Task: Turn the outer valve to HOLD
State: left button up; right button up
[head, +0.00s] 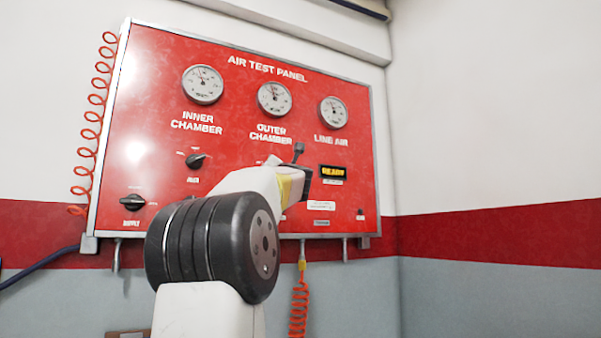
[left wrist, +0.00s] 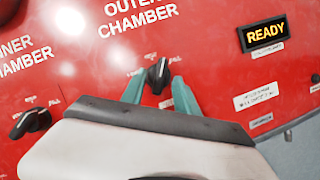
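The outer valve (left wrist: 158,76) is a black knob on the red air test panel, below the OUTER CHAMBER lettering in the left wrist view. Its narrow end points up, tilted slightly right; its small labels are partly hidden or too blurred to read surely. My left gripper (left wrist: 160,90) has two teal fingers spread on either side of the knob, with red panel showing between fingers and knob. I cannot tell whether either finger touches it. In the head view my left arm hides the outer valve and the fingertips. My right gripper is not in view.
The inner valve (left wrist: 30,122) is a similar black knob to the left. A supply knob (head: 132,202) is at the panel's lower left. A display (head: 333,171) reads READY. Three gauges (head: 274,99) sit above. A coiled orange hose (head: 299,305) hangs below the panel.

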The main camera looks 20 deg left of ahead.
pick_arm(q)
jog(key=shift+w+a+r, duration=0.1)
jog(key=shift+w+a, duration=0.05)
jog(key=shift+w, duration=0.05)
grip_shut()
jog(key=shift+n, duration=0.3)
jog(key=shift+w+d+n+g+y, duration=0.1)
jog(key=shift+n+g+y, duration=0.45)
jog(key=shift+n, duration=0.8)
jog(key=shift+w+d+n+g+y, duration=0.1)
jog(key=shift+n+g+y, duration=0.45)
jog(key=shift+n, duration=0.85)
jog(key=shift+n+g+y, duration=0.3)
jog(key=shift+n+y, duration=0.5)
jog(key=shift+n, duration=0.55)
